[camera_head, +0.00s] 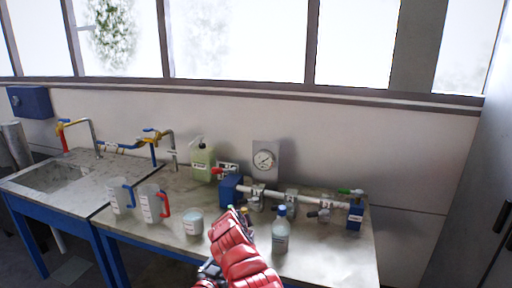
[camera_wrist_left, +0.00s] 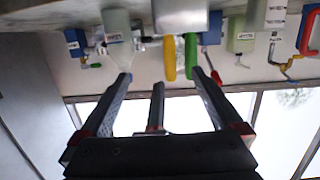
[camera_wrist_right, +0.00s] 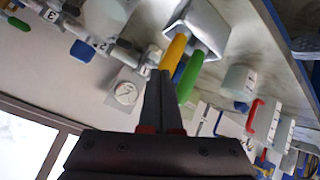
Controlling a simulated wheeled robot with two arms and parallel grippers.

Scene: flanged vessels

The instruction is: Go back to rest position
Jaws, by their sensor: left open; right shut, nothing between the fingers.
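My left gripper (camera_wrist_left: 160,76) is open and empty in the left wrist view. Yellow (camera_wrist_left: 169,58) and green (camera_wrist_left: 191,56) handles stand beyond its fingers, by a grey metal holder (camera_wrist_left: 180,14). My right gripper (camera_wrist_right: 158,76) is shut and empty in the right wrist view. Its tips are close to the same yellow handle (camera_wrist_right: 175,50) and green handle (camera_wrist_right: 190,76); I cannot tell whether they touch. In the head view a red arm of mine (camera_head: 240,255) reaches over the bench's front edge and hides the holder. The gripper fingers are not clear there.
The bench (camera_head: 325,255) carries a labelled bottle (camera_head: 281,232) right of the arm, and a white beaker (camera_head: 193,224) and red-handled jug (camera_head: 150,204) left of it. Behind are a valve pipe (camera_head: 300,197), gauge (camera_head: 265,159) and green canister (camera_head: 202,163). A sink (camera_head: 50,178) is far left.

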